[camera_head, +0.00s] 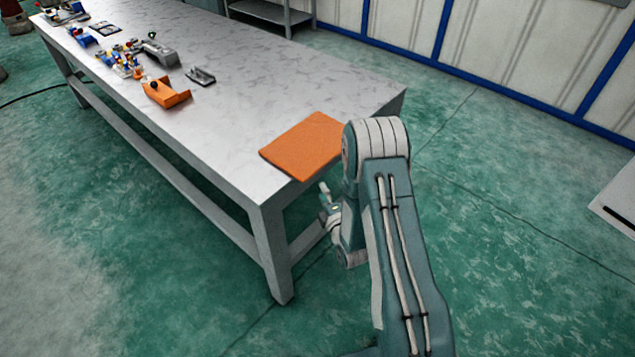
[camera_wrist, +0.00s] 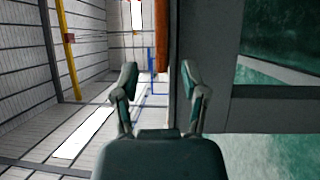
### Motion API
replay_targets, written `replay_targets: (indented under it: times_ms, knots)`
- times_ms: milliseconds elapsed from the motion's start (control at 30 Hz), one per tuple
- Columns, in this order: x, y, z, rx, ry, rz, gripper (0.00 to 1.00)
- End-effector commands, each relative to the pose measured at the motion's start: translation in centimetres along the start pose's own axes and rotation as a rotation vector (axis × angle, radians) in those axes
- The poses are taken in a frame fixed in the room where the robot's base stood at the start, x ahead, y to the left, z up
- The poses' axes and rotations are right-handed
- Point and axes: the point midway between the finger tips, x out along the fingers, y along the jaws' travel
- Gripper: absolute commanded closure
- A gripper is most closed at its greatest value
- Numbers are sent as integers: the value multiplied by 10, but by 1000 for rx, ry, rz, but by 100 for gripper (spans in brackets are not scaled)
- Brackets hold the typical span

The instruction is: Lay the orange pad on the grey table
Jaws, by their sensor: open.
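The orange pad (camera_head: 304,146) lies flat on the grey table (camera_head: 262,88), at the table's near right end and close to its edge. In the wrist view the orange pad (camera_wrist: 161,36) shows edge-on as a narrow strip at the top, along the table edge (camera_wrist: 180,75). My gripper (camera_wrist: 161,88) is open with nothing between its fingers, and the table edge and pad lie ahead of it. In the head view my gripper (camera_head: 330,208) is partly hidden by my arm, below the table top beside its end.
An orange bracket (camera_head: 166,93), a grey part (camera_head: 200,76) and several small coloured parts (camera_head: 125,66) lie toward the far left of the table. The middle of the table top is clear. A table leg (camera_head: 273,255) stands near my gripper. Green floor lies open to the right.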

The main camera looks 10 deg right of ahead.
Motion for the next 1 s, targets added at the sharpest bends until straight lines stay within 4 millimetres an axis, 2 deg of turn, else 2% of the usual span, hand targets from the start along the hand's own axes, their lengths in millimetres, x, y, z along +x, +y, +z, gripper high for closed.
replay_targets:
  times_ms: [200,433,567,667,833,1000]
  knots:
    - [-44,0,0,1,-2,-3,43]
    - [-66,0,0,1,-1,-1,43]
    - [-57,12,1,26,2,-25,43]
    - [-40,30,3,81,-2,-84,43]
    - [-17,70,8,210,-42,-210,43]
    - [-11,111,10,353,-115,-327,43]
